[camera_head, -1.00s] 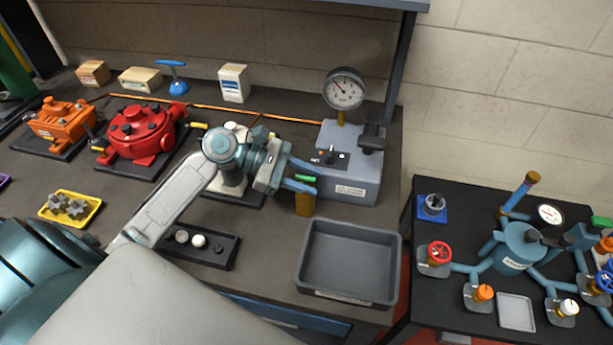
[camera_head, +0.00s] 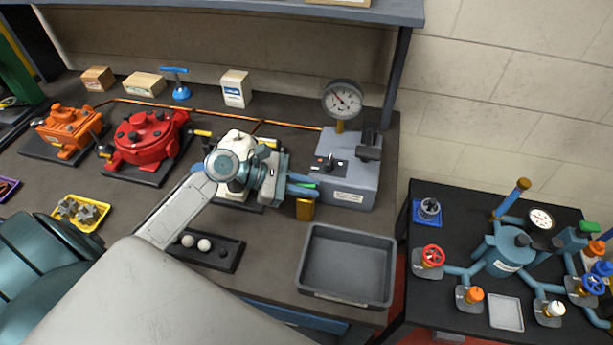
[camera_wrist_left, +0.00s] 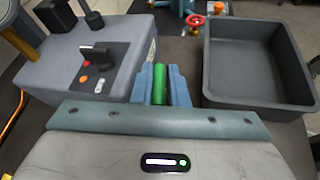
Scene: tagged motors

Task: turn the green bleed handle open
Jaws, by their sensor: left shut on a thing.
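The green bleed handle (camera_wrist_left: 160,86) shows between the blue fingers of my left gripper (camera_wrist_left: 163,80) in the left wrist view. The fingers are shut on it. In the head view my left gripper (camera_head: 304,187) reaches in from the left, and only a sliver of green shows at its fingertips. A brass body (camera_head: 305,209) sits just below the fingertips, beside the grey unit (camera_head: 349,184). The unit carries a round dial gauge (camera_head: 342,99) and a dark knob (camera_wrist_left: 94,56). My right gripper is not in view.
An empty grey tray (camera_head: 347,226) stands close in front of the unit. A dark holder with round balls (camera_head: 204,244) lies left of it. A red motor (camera_head: 146,137) and an orange motor (camera_head: 67,128) stand further left. A second table with blue piping (camera_head: 510,251) is at right.

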